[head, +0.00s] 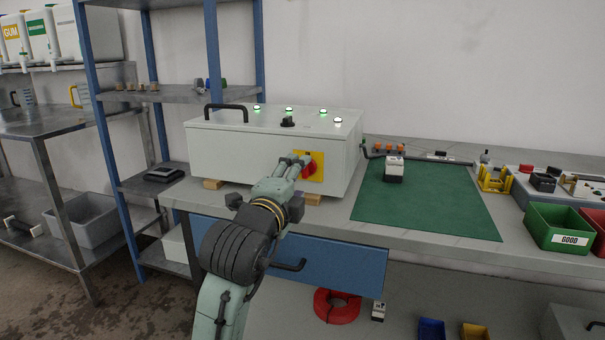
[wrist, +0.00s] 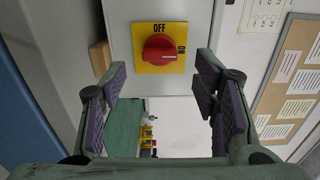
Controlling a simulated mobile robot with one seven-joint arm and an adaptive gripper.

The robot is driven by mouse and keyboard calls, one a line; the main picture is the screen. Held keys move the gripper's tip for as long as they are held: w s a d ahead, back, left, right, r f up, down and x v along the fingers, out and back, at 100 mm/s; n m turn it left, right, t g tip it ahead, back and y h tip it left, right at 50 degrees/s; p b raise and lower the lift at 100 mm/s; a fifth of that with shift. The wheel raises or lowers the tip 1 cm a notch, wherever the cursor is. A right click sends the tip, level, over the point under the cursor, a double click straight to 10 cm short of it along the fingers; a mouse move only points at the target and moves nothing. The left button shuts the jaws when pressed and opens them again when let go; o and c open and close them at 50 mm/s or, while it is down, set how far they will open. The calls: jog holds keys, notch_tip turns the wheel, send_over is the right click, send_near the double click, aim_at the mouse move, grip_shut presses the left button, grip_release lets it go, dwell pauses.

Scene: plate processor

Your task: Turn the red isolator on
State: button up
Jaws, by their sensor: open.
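The red isolator knob (wrist: 159,48) sits on a yellow plate (wrist: 177,67) on the face of the grey box. In the wrist view, OFF is marked above the knob and ON to its right. The knob's white pointer line lies sideways, toward ON. My gripper (wrist: 163,73) is open, its purple-padded fingers spread to either side of the knob with gaps, holding nothing. In the head view, my gripper (head: 297,161) is at the box front and partly covers the knob (head: 310,170) and plate (head: 316,181).
The grey box (head: 225,150) stands on wooden blocks (head: 212,184) on the bench. Several lamps on its lid glow, around a black knob (head: 287,122). A green mat (head: 430,215) lies to the right, with a small white device (head: 394,172) on it. A blue drawer is below.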

jog(key=v, duration=0.7)
jog(key=shift+s, duration=0.1)
